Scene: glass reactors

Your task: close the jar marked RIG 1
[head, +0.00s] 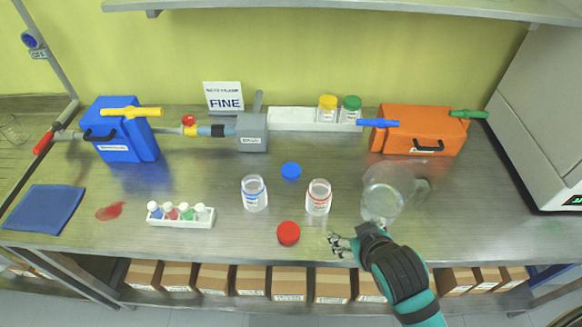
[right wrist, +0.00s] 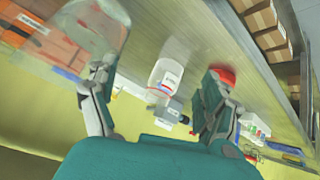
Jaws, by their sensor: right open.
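Two open clear jars stand on the steel bench in the head view, one with a blue-marked label (head: 254,194) and one with a red-marked label (head: 318,197). The label text is too small to read, so I cannot tell which is RIG 1. A blue lid (head: 291,171) lies behind and between them. A red lid (head: 288,233) lies in front of them. My right gripper (head: 338,243) is open and empty, right of the red lid. In the right wrist view the red lid (right wrist: 222,76) shows behind one finger, and a jar (right wrist: 166,77) shows between the fingers.
A clear glass pitcher (head: 388,192) stands close behind my right gripper. A vial rack (head: 181,217), a red spill (head: 110,211) and a blue cloth (head: 43,208) are on the left. A blue box (head: 122,135), a grey device (head: 252,132) and an orange case (head: 418,130) line the back.

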